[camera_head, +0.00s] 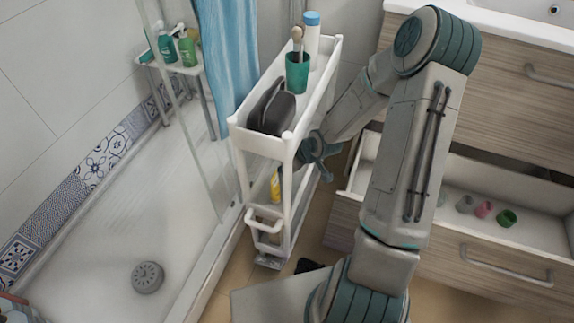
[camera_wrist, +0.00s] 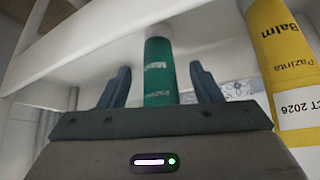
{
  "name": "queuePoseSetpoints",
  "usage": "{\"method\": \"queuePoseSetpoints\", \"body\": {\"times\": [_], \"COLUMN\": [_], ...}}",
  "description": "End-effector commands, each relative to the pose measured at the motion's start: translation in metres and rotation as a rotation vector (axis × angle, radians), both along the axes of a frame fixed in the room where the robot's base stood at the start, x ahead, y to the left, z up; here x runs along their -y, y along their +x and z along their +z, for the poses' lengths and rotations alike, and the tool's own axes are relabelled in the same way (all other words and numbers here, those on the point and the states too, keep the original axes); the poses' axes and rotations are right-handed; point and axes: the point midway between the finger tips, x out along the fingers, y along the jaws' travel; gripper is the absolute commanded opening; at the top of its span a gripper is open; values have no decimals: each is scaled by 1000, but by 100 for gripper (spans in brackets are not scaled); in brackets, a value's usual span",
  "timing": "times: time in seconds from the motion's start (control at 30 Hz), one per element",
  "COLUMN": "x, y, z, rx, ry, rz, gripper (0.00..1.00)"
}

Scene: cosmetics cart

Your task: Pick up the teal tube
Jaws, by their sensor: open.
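The teal tube (camera_wrist: 158,75) stands upright in the wrist view, with a pale end at its top and its lower end hidden behind my gripper's body. My gripper (camera_wrist: 161,82) is open, with one finger on each side of the tube in the picture and a visible gap on both sides. How deep the tube sits between the fingers is hard to tell. In the head view my gripper (camera_head: 318,148) reaches in at the right side of the white cart (camera_head: 288,148), below its top tray. I cannot make out the teal tube in that view.
A yellow tube (camera_wrist: 283,60) stands close to the right of my gripper; it also shows in the head view (camera_head: 275,187). The cart's top tray holds a teal cup (camera_head: 297,72), a white bottle (camera_head: 312,38) and a dark pouch (camera_head: 271,108). An open drawer (camera_head: 345,196) is at right.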

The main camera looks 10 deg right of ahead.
Motion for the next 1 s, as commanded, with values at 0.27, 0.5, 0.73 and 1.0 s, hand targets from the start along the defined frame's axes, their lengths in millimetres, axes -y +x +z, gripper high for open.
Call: {"method": "queuePoseSetpoints", "body": {"times": [0.27,0.5,0.73,1.0], "x": [0,0,0,1], "y": [0,0,0,0], "z": [1,1,8,48], "rx": [0,0,2,3], "ry": [0,0,-1,-2], "rz": [0,0,0,-2], "gripper": [19,9,9,9]}}
